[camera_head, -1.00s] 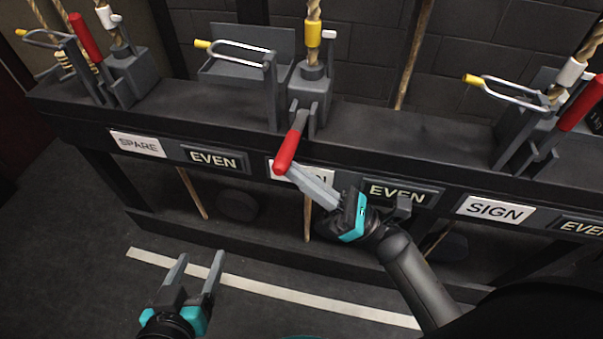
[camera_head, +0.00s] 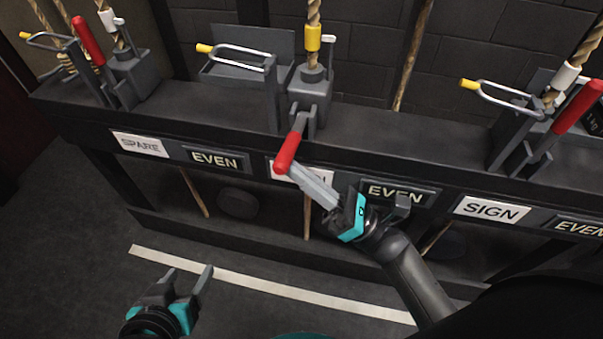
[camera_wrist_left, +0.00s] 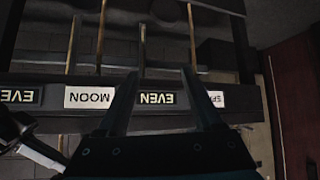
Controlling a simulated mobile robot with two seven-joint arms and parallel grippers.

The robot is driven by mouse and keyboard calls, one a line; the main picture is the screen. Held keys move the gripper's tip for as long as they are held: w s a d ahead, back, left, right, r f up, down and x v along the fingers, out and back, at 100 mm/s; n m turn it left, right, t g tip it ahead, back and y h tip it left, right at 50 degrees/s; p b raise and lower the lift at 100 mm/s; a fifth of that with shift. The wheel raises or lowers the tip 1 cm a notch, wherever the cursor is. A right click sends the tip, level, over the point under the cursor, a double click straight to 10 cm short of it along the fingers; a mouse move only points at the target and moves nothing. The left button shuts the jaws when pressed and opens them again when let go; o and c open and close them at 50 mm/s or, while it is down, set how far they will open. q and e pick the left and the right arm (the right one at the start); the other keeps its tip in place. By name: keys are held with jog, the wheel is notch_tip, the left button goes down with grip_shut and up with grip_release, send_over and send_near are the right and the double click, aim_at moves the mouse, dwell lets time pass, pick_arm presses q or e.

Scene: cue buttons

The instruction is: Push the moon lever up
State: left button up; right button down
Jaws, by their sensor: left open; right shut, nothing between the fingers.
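The moon lever (camera_head: 287,153) has a red handle and points down and out from the rail in the head view. Its label is mostly covered there, but the left wrist view shows the MOON label (camera_wrist_left: 89,97) upside down. My right gripper (camera_head: 300,176) is shut and empty, its fingertips right at the lower end of the red handle; I cannot tell whether they touch. My left gripper (camera_head: 190,282) is open and empty, low at the left over the floor. It also shows in the left wrist view (camera_wrist_left: 160,80).
A lever with a red handle (camera_head: 87,40) stands up at the left, above the SPARE label (camera_head: 140,145). Another red handle (camera_head: 577,108) stands up at the right, above the SIGN label (camera_head: 492,209). Ropes rise behind the rail. The floor in front is clear.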

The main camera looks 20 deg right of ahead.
pick_arm(q)
jog(key=s+a+f+g+y+p, duration=0.25)
jog(key=s+a+f+p, duration=0.35)
jog(key=s+f+p, duration=0.3)
jog(key=s+a+f+g+y+p, duration=0.1)
jog(key=s+a+f+g+p, duration=0.45)
jog(key=f, duration=0.55)
jog(key=s+d+r+p, duration=0.3)
jog(key=s+r+p, duration=0.5)
jog(key=r+p, duration=0.3)
jog(key=p, duration=0.3)
jog(key=shift+s+d+h+p, duration=0.35)
jog(key=shift+s, duration=0.05)
pick_arm(e)
jog(key=w+d+r+m+h, duration=0.2)
jog(key=r+m+h, duration=0.3)
jog(key=m, duration=0.4)
jog(key=w+d+r+m+h, duration=0.3)
jog(key=w+r+m+h, duration=0.2)
jog(key=m, duration=0.5)
notch_tip(320, 180, up, 3)
jog(key=shift+w+f+h, duration=0.15)
jog(key=shift+w+h, duration=0.05)
jog(key=shift+h, duration=0.6)
